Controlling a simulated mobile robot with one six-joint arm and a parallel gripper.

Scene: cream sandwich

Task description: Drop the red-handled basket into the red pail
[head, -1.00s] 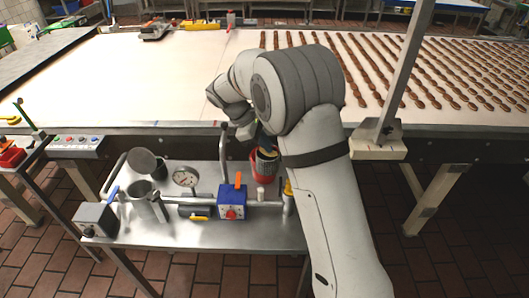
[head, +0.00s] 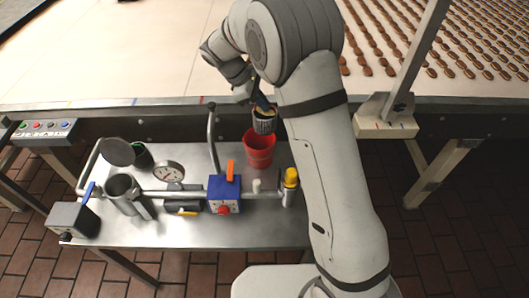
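The red pail (head: 260,152) stands on the metal bench, behind the blue box. The basket (head: 264,124) is a small dark, ribbed cup with a pale rim. It hangs over the pail, and its lower end overlaps the pail's back rim in the picture. I cannot tell whether its bottom is inside the pail's mouth. Its red handle does not show. My gripper (head: 263,104) reaches down to the basket's top and appears shut on it; the fingertips are small and partly hidden.
The blue box (head: 225,195) with an orange lever, a yellow-capped post (head: 290,187), an upright metal lever (head: 213,138) and a gauge (head: 168,171) crowd the bench near the pail. The conveyor (head: 120,60) runs behind. The bench's front strip is clear.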

